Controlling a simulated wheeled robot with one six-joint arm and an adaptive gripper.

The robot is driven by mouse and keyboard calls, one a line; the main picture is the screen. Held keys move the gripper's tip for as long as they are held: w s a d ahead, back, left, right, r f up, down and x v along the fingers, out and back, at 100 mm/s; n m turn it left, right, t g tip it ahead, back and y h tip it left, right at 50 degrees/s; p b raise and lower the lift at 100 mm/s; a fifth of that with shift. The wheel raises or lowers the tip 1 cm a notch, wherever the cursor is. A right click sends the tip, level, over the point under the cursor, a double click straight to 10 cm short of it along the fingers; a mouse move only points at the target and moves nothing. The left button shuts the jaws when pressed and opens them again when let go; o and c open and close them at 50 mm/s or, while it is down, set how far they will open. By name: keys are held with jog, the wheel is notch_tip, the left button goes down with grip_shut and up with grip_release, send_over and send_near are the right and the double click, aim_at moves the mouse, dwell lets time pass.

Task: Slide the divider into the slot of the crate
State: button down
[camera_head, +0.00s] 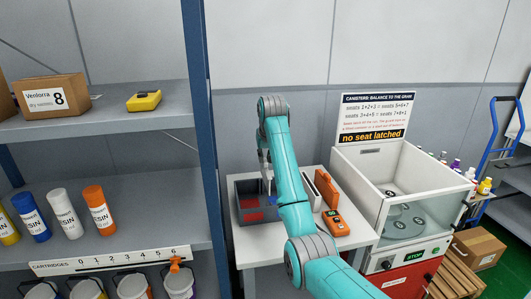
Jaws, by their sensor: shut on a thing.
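The crate (242,219) is a dark grey open box on the small white table, with red pieces inside. My gripper (266,176) points down over the crate's right part, partly hidden by my teal arm. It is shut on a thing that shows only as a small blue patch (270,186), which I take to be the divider. My arm covers the right side of the crate. I cannot see the slot, or whether the divider is in it.
Right of my arm, the white table (253,258) holds a white holder (309,183), an orange upright piece (328,189) and an orange handheld device (335,223). A white open-topped machine (352,172) stands further right. A shelf post (198,120) rises at the left.

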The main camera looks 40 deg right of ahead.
aim_at(265, 181)
jog(key=shift+f, duration=1.1)
jog(key=shift+f, duration=4.2)
dwell(0.4)
jog(key=c, duration=1)
grip_release()
jog(key=shift+r, duration=0.1)
jog(key=v, duration=1.1)
jog(key=shift+s+a+r, duration=0.15)
jog(key=shift+s+r, duration=0.05)
jog(key=shift+r, duration=0.15)
